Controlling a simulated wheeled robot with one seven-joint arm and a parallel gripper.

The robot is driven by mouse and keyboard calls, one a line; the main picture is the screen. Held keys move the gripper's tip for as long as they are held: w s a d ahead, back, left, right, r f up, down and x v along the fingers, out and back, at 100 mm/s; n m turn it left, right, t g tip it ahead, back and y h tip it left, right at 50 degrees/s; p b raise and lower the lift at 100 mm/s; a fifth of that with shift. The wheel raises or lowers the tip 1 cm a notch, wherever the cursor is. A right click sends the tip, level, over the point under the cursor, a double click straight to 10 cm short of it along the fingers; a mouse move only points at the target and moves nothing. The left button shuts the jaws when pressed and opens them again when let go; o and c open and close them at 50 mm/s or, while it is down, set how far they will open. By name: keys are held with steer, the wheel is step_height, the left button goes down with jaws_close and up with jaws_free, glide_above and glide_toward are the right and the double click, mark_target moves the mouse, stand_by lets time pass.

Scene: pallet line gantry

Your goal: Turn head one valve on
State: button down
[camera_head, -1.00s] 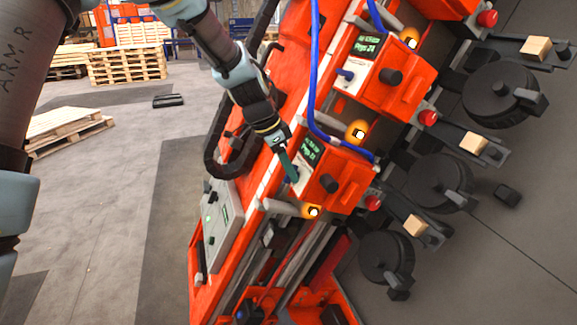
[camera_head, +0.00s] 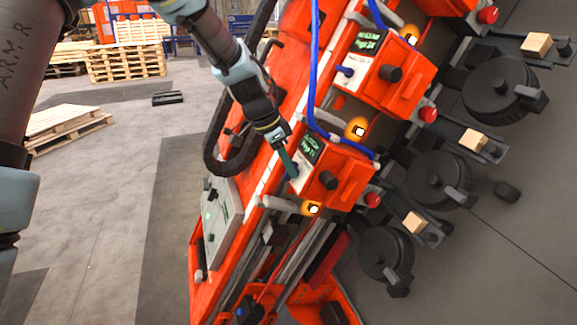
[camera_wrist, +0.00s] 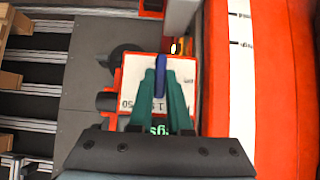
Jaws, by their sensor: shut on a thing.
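The nearest orange print head box (camera_head: 334,182) is at the lower end of the row on the tilted orange machine, with a small green lit display and a black knob on its front. My gripper (camera_head: 290,170) is at the white upper face of this box. In the wrist view my green fingers (camera_wrist: 161,95) are closed around a blue valve lever (camera_wrist: 161,68) on the white labelled panel (camera_wrist: 130,72). The lever's tip stands out beyond the fingers. Its base is hidden by the fingers. The lever points along the fingers, away from my wrist.
A second orange head box (camera_head: 388,72) stands farther up the row with a blue hose (camera_head: 314,70) running beside it. A grey control box (camera_head: 222,222) is lower left. Black reels (camera_head: 385,252) lie to the right. Pallets (camera_head: 126,62) stand at the back left, with open floor before them.

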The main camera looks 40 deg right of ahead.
stand_by(0.3)
steer(key=n+g, duration=0.1)
steer(key=n+g+p, duration=0.1)
steer(key=shift+w+n+g+y, duration=0.3)
steer(key=shift+y, duration=0.1)
steer(key=shift+w+f+n+g+h+b, duration=0.2)
steer(key=shift+n+g+h+b, duration=0.2)
steer(key=shift+n+g, duration=1.15)
steer(key=shift+w+f+n+g+h+b, duration=0.15)
steer(key=shift+n+g+h+b, duration=0.25)
steer(key=shift+n+g, duration=1.1)
steer(key=shift+w+f+n+g+h+b, duration=0.2)
steer(key=shift+n+g+h, duration=0.55)
steer(key=shift+n, duration=1.4)
steer(key=shift+s+g+y, duration=0.15)
steer(key=shift+g+y, duration=0.1)
steer(key=shift+g, duration=0.05)
steer(key=c, duration=0.9)
jaws_free()
steer(key=shift+o, duration=0.2)
